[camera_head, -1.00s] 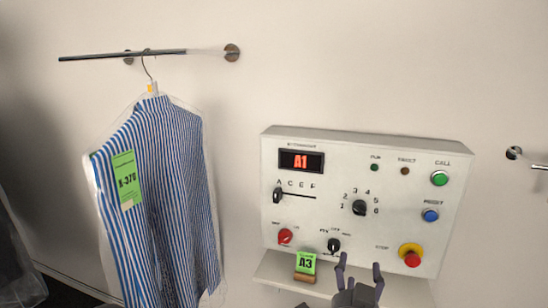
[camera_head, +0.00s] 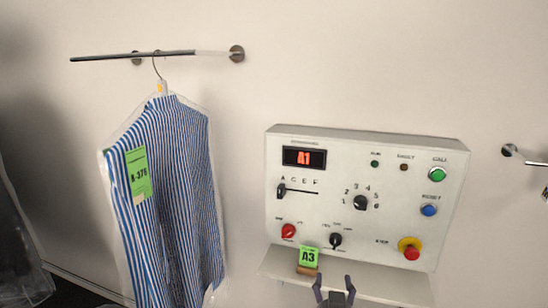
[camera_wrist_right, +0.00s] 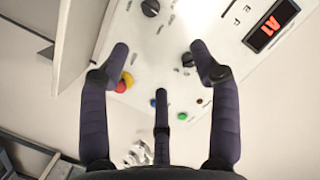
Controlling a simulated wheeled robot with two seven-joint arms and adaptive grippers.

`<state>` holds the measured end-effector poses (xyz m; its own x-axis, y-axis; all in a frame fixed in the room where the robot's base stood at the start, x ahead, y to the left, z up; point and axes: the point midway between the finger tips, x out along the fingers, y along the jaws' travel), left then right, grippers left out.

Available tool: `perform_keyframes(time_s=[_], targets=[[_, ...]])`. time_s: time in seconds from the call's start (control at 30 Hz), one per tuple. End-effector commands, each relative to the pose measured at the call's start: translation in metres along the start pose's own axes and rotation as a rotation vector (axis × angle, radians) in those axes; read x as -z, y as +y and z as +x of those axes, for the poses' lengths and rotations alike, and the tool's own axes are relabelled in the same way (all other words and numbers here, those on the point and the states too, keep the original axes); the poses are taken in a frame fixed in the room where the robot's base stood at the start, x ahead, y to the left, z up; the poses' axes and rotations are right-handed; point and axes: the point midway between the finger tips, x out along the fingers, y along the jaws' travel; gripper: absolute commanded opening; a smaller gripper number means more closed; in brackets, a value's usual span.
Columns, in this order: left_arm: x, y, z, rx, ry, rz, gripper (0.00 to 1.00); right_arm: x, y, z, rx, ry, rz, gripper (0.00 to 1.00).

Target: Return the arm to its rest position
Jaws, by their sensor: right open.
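My right gripper (camera_head: 334,290) is at the bottom of the head view, in front of the shelf under the control panel. Only its fingertips and a little of its body show there. In the right wrist view my right gripper (camera_wrist_right: 160,65) has its fingers spread with nothing between them. Beyond the fingers that view shows the control panel (camera_wrist_right: 185,85), turned over, with its red display and buttons. The gripper looks apart from the panel. My left gripper is in neither view.
The control panel (camera_head: 390,160) on the wall reads A1. A green A3 tag (camera_head: 308,257) stands on the shelf (camera_head: 375,287) below it. A bagged blue-striped shirt (camera_head: 172,190) with a green tag hangs from a rail (camera_head: 130,56) at left. Another rail end (camera_head: 510,150) is at right.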

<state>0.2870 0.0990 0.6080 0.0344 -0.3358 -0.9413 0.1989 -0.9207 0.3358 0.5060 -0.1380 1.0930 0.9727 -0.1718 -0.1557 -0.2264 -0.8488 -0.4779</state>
Motion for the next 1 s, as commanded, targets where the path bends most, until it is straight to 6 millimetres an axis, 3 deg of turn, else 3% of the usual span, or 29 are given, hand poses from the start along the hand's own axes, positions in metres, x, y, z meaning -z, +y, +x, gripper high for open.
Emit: perform_keyframes(time_s=[0.23, 0.5, 0.77, 1.0], targets=[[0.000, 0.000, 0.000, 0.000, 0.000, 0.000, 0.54, -0.104, 0.041, 0.034, -0.012, -0.252, -0.131, 0.63], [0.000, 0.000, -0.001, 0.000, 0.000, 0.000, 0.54, -0.223, 0.105, 0.033, -0.036, -0.576, -0.210, 0.63], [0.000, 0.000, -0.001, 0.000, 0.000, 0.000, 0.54, -0.331, 0.173, -0.012, -0.071, -0.923, -0.223, 0.63], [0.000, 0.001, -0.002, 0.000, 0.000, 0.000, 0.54, -0.410, 0.225, -0.086, -0.096, -1.242, -0.187, 0.63]])
